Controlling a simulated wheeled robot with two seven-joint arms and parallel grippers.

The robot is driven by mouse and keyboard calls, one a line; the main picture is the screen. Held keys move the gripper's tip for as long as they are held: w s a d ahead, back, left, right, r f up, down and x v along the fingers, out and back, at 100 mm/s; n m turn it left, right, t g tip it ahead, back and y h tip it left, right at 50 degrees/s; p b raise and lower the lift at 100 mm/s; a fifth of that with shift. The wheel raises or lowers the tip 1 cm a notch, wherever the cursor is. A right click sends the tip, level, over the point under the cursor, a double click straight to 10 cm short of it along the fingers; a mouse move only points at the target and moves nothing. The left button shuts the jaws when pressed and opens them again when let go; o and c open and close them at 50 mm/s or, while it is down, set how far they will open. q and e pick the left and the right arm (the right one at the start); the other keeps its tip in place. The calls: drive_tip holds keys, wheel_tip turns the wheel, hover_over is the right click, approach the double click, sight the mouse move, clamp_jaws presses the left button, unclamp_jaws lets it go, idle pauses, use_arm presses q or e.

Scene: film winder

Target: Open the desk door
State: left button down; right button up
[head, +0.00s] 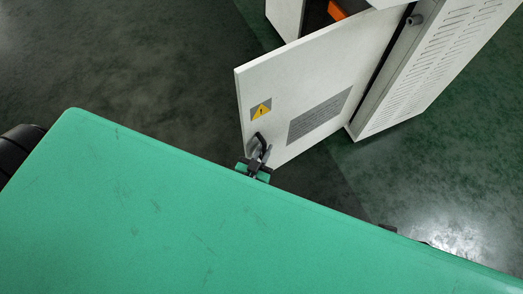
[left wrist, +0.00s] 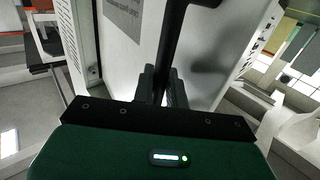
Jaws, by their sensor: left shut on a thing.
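The white desk door (head: 325,75) stands swung out from the cabinet, joined to it along its right edge in the head view. It bears a yellow warning sign and a grey label. A dark handle (head: 261,141) sits near its lower free corner. My left gripper (head: 257,162) is at this handle and shut on it. In the left wrist view my left gripper's dark fingers (left wrist: 163,88) close around the black handle bar (left wrist: 173,45), with the door's white face (left wrist: 222,55) behind. The fingers partly hide the handle. My right gripper is not seen.
The white cabinet (head: 430,75) with vent slots stands at the upper right, with an orange part (head: 336,10) showing behind the door's top edge. Dark floor (head: 150,70) left of the door is clear. The green floor (head: 440,170) below the cabinet is also clear.

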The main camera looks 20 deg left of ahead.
use_arm(q)
drive_tip(key=shift+d+r, duration=0.1)
drive_tip(key=shift+d, duration=0.1)
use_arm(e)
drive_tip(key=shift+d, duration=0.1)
use_arm(q)
drive_tip(key=c, duration=1.5)
unclamp_jaws()
drive_tip(key=shift+s, duration=0.15)
